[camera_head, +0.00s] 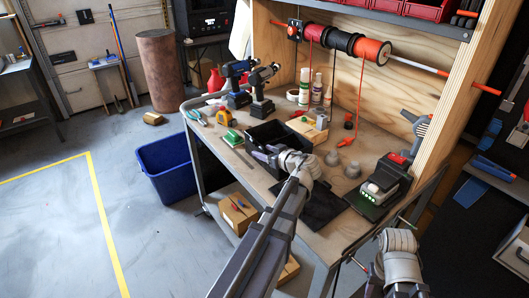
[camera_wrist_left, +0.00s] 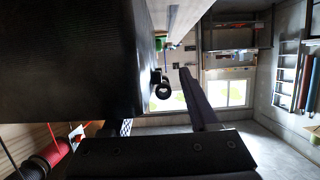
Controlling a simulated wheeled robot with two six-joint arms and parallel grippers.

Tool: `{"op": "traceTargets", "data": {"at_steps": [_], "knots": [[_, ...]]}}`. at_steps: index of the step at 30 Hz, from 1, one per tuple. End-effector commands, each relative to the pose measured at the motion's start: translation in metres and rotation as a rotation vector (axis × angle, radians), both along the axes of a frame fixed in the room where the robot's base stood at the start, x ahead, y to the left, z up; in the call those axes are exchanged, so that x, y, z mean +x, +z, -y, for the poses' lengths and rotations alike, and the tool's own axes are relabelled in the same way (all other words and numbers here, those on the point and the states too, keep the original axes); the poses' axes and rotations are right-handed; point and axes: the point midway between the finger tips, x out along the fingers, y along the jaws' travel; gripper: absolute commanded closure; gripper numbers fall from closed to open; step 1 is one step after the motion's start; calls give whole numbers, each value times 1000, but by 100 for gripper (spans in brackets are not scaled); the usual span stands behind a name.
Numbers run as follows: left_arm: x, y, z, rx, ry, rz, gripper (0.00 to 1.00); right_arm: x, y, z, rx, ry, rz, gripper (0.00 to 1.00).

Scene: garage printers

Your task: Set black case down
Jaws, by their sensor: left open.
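The black case (camera_head: 268,132) is an open-topped black bin on the wooden workbench (camera_head: 232,160), near its front edge. It looks upright, but I cannot tell whether its base rests fully on the bench. My left gripper (camera_head: 262,152) is at the near side of the case, close to its wall, with its jaws open. In the left wrist view the case (camera_wrist_left: 75,60) fills the upper left as a large dark surface, beside the spread fingers (camera_wrist_left: 165,115). Contact there is unclear. My right arm shows at the lower right of the head view; its fingers are not visible.
Cordless drills (camera_head: 238,85), bottles (camera_head: 304,88) and a green-lit charger (camera_head: 380,188) stand on the bench. A dark flat mat (camera_head: 322,205) lies right of the case. A blue bin (camera_head: 165,168) stands on the floor at left. A horizontal spool rod (camera_head: 335,42) hangs above.

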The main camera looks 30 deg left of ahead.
Motion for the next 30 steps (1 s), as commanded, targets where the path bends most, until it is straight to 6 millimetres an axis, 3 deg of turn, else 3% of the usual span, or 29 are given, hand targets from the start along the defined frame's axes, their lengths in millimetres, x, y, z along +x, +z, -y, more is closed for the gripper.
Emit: {"op": "traceTargets", "data": {"at_steps": [8,21,30], "knots": [[-3,5,5,0,-1,0,40,0,5,0,0,0,0,50],[-33,34,78,0,-3,0,40,0,34,0,0,0,0,50],[-43,41,103,0,0,-1,40,0,41,0,0,-1,0,50]]}}
